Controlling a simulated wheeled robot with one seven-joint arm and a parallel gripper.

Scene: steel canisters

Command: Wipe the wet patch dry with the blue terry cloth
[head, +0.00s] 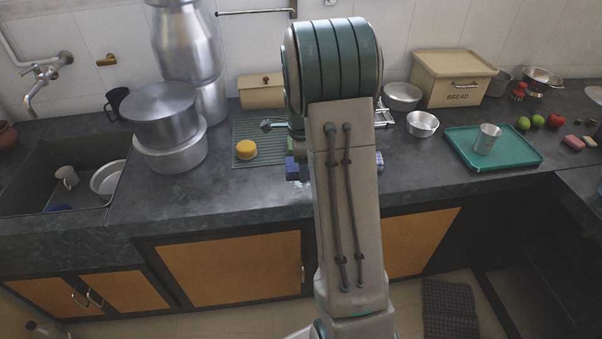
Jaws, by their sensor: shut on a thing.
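My gripper (298,152) is over the dark counter at the middle, mostly hidden behind my own arm. Its fingertips do not show. Blue material, which looks like the blue terry cloth (292,169), shows at the gripper's lower left, low by the counter top; a paler blue bit shows right of the arm. The gripper appears shut on this cloth. Whether the cloth touches the counter is hard to tell. A pale sheen on the counter near the front edge, just below the cloth, may be the wet patch (285,193); its outline is unclear and my arm hides part of that area.
A yellow round item (246,149) sits on a ribbed green mat (258,129) left of the gripper. Stacked steel pots (170,155) stand further left, beside the sink (28,196). A teal tray (520,157) with a steel cup (487,139) and a bread box (452,80) are right.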

